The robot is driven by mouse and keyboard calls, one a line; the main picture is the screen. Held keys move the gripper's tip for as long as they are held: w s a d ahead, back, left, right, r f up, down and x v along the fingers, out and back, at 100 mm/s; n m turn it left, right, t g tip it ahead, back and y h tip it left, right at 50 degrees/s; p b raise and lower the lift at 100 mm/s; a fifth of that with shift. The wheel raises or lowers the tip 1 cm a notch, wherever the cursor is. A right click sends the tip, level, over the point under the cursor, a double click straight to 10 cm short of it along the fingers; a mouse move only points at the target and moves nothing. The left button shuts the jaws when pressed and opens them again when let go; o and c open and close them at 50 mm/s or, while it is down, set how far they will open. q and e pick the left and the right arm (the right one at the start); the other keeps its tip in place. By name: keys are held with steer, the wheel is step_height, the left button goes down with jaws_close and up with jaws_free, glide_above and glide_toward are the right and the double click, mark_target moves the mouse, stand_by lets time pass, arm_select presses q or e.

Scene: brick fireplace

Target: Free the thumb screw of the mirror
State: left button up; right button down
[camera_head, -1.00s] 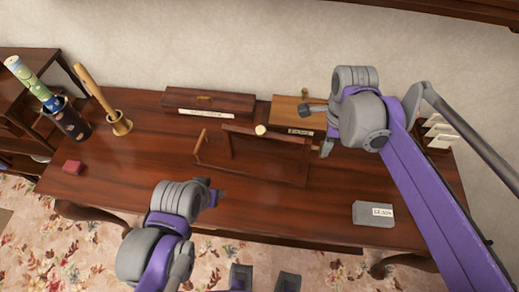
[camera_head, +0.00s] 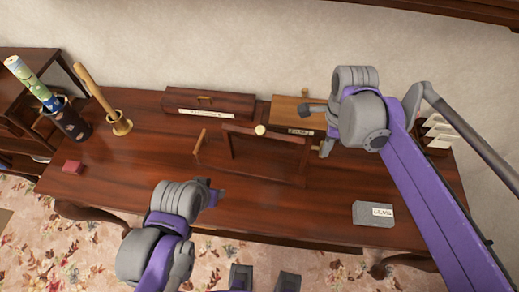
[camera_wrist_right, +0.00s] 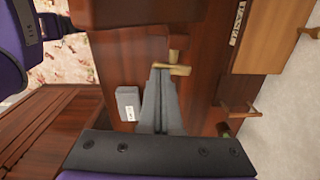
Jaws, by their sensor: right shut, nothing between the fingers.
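The mirror (camera_head: 270,133) is a dark wooden frame on posts, standing in the middle of the desk, with a pale round knob at its top. In the right wrist view, a brass thumb screw (camera_wrist_right: 178,70) sits beside a wooden part of the mirror. My right gripper (camera_wrist_right: 160,72) is shut and empty, its fingertips at the screw; I cannot tell whether they touch it. In the head view my right gripper (camera_head: 326,148) is beside the mirror's right side, and the screw is hidden or too small. My left gripper (camera_head: 216,196) is in front of the mirror, its fingers unclear.
A dark box (camera_head: 215,99) and a lighter wooden box (camera_head: 290,113) stand behind the mirror. A grey labelled box (camera_head: 372,214) lies front right. The desk's left middle is clear.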

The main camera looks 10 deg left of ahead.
steer(key=shift+s, duration=0.2)
arm_select(q)
step_height(320, 180, up, 6)
steer(key=w+p, duration=0.2)
steer(key=p, duration=0.2)
steer(key=shift+f, duration=0.2)
arm_select(e)
step_height(320, 180, up, 7)
steer(key=shift+s, duration=0.35)
arm_select(q)
steer(key=shift+w, duration=0.1)
steer(key=shift+w+r, duration=0.1)
steer(key=shift+r, duration=0.3)
arm_select(e)
step_height(320, 180, up, 11)
steer(key=shift+f, duration=0.1)
